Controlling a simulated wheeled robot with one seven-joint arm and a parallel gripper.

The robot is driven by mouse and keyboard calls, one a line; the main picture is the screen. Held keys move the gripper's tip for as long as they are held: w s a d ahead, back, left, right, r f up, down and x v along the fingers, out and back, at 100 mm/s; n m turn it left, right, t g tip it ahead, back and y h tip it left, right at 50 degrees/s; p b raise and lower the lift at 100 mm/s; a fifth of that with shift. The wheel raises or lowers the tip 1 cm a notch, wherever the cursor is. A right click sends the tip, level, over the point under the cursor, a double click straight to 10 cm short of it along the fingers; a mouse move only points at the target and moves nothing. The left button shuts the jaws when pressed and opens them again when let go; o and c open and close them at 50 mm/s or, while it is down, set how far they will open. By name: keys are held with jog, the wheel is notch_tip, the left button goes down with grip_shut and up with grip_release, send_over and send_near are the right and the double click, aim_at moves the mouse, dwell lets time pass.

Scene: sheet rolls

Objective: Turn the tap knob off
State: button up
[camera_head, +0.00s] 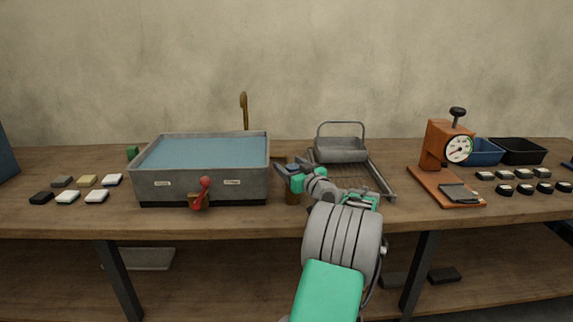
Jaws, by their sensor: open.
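A grey basin (200,183) filled with blue water stands on the bench, left of centre. A curved brass tap pipe (245,110) rises behind its right back corner. My gripper (285,168) is open, right of the basin and apart from the red knob. My arm comes up from the lower right.
An orange dial press (436,150) and bins stand right. Several small blocks (68,197) lie left.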

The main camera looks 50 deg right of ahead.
jog(key=shift+w+d, duration=0.2)
jog(key=shift+w, duration=0.3)
jog(key=c, duration=1.3)
jog(key=shift+a+f+n+t+y+b, duration=0.15)
jog(key=shift+n+t+y+b, duration=0.25)
jog(key=shift+y+b, duration=0.45)
jog(key=shift+c, duration=0.3)
jog(key=shift+a+r+n+y, duration=0.15)
jog(key=shift+r+n+y, duration=0.05)
jog(key=shift+n+y, duration=0.2)
